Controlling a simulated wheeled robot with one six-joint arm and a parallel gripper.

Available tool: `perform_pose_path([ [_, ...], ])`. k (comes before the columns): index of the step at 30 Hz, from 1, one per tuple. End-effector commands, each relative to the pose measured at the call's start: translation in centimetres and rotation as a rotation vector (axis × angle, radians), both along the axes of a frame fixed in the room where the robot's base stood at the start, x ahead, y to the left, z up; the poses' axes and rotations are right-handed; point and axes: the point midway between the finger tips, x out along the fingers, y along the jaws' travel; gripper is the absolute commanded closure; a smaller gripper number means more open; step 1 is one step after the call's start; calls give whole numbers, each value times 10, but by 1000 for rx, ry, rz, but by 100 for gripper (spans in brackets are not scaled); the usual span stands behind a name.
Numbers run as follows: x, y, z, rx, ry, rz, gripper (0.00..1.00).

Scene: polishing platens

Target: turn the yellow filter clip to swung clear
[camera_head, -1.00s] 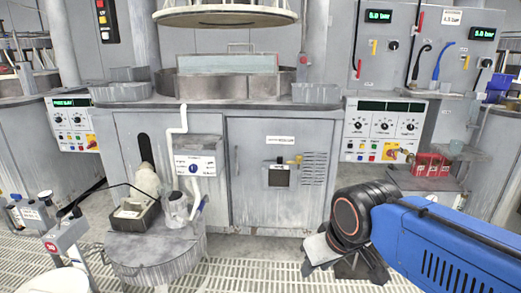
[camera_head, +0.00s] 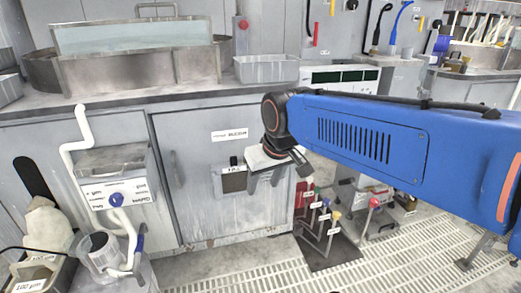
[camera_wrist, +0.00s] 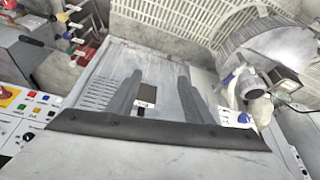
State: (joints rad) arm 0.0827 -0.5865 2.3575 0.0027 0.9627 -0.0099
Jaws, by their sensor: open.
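I cannot make out the yellow filter clip in either current view. It may be hidden by my gripper or arm. The grey cabinet door (camera_head: 200,195) carries a dark square panel (camera_head: 232,182) in a pale frame, partly covered by my gripper (camera_head: 276,174). In the wrist view, the dark panel (camera_wrist: 149,94) with a small white label (camera_wrist: 144,104) shows between the two grey fingers. My gripper (camera_wrist: 158,74) is open there, with nothing between its fingertips.
A sink box with a blue knob (camera_head: 116,199) and white pipe stands left of the door. Several colour-topped rods stand on a dark floor plate (camera_head: 335,255) at right. A glass-sided basin (camera_head: 140,65) sits above the counter.

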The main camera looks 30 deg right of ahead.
Motion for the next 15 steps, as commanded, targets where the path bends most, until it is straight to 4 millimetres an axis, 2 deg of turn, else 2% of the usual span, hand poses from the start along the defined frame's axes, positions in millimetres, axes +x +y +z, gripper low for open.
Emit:
perform_pose_path([
  [1, 18, -7, 8, 1, 4, -16, 53],
  [6, 75, -33, 31, 1, 8, -64, 53],
  [15, 174, -92, 55, 4, 14, -147, 53],
])
